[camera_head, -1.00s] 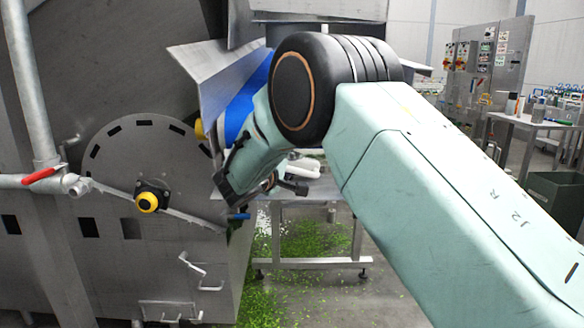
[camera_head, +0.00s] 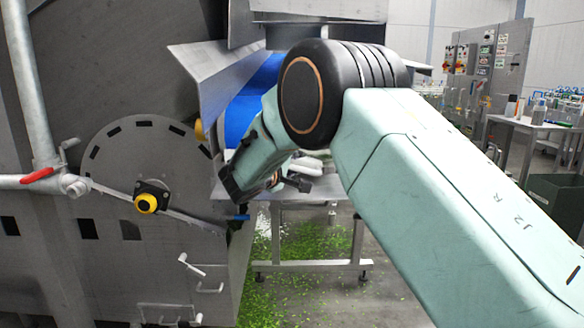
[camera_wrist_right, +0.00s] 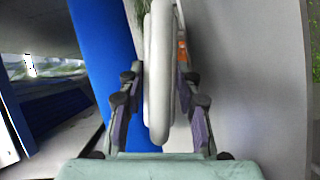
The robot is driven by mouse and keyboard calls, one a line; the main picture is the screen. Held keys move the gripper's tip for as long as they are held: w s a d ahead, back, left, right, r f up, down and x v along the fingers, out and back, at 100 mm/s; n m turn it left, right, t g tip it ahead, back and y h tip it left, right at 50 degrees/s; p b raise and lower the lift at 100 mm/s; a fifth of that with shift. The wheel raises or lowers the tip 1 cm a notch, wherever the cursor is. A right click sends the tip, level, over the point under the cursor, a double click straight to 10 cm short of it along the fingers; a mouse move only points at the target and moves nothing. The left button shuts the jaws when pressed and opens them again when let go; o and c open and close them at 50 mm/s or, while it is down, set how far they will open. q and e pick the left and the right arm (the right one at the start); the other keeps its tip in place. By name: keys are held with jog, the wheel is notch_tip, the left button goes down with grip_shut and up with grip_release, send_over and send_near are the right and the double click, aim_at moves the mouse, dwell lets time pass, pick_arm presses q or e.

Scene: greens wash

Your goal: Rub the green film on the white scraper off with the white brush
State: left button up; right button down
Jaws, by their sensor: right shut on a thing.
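My right gripper (camera_wrist_right: 163,78) is shut on a long white handle with a rounded end, which looks like the white brush (camera_wrist_right: 159,105). The handle stands between the finger pads and runs up out of the right wrist view, so its far end is not seen. In the head view my right gripper (camera_head: 290,182) is mostly behind my own wrist and forearm, over a steel table. White pieces (camera_head: 312,164) show beside it; I cannot tell brush from scraper there. The white scraper and its green film cannot be made out clearly. My left gripper is not in view.
A blue belt (camera_head: 240,112) under steel chute plates is close to my right wrist. The large steel machine (camera_head: 110,240) fills the left. The steel table (camera_head: 335,190) stands beyond, with green scraps (camera_head: 285,290) on the floor.

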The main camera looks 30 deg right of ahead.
aim_at(317, 165)
jog(key=shift+s+d+f+b, duration=0.1)
jog(key=shift+s+d+b, duration=0.4)
jog(key=shift+d+b, duration=0.2)
jog(key=shift+s+d+b, duration=0.5)
jog(key=shift+d+b, duration=0.05)
jog(key=shift+d, duration=0.2)
jog(key=shift+s+d+f+b, duration=0.1)
jog(key=shift+s+d+b, duration=0.35)
jog(key=shift+d+b, duration=0.35)
jog(key=shift+s+d+b, duration=0.25)
jog(key=shift+d+b, duration=0.1)
jog(key=shift+d, duration=0.15)
jog(key=shift+s+d+b, duration=0.2)
jog(key=shift+d+b, duration=0.15)
jog(key=shift+d, duration=0.1)
jog(key=shift+s+d+b, duration=0.5)
jog(key=shift+d+b, duration=0.25)
jog(key=shift+b, duration=0.1)
jog(key=shift+s+d, duration=0.55)
jog(key=shift+d, duration=0.3)
jog(key=shift+w+d, duration=0.1)
